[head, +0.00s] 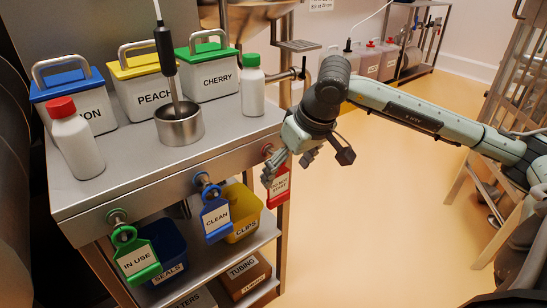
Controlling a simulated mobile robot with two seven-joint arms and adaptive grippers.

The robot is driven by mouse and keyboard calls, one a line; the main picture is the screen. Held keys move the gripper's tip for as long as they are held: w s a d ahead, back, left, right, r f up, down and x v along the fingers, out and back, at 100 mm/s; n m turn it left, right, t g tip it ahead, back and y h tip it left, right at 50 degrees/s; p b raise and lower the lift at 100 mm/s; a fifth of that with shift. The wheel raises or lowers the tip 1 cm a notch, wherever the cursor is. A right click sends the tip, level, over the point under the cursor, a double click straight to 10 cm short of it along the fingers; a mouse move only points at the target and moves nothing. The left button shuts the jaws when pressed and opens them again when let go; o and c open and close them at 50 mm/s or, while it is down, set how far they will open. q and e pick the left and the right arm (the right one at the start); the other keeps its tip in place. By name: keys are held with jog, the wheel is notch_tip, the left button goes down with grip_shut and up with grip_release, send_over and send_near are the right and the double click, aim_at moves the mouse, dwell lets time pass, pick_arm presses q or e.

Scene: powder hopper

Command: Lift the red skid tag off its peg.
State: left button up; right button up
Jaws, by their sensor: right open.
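The red skid tag (276,187) hangs from its peg (268,150) at the right end of the steel bench's front edge. White lettering panel shows on the tag, partly cut off from view. My right gripper (301,159) is open, just to the right of the peg and above the tag's right side. It holds nothing; whether a finger touches the tag I cannot tell. My left gripper is not in view.
A green tag (135,257) and a blue tag (214,213) hang from pegs farther left on the bench edge (120,195). Lidded tubs, two bottles and a steel cup (180,128) stand on top. The floor (380,220) to the right is clear.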

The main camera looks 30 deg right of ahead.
aim_at(279, 184)
jog(key=x, duration=0.7)
jog(key=shift+a+f, duration=0.1)
jog(key=shift+f, duration=0.15)
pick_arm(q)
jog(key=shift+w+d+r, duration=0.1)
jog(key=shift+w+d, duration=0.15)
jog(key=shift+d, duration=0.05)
pick_arm(e)
jog(key=c, duration=1.2)
jog(key=shift+c, duration=0.2)
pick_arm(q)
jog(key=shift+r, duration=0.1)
pick_arm(e)
jog(key=shift+r, duration=0.2)
jog(key=shift+r, duration=0.5)
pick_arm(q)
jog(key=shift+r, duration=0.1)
pick_arm(e)
jog(key=shift+s, duration=0.1)
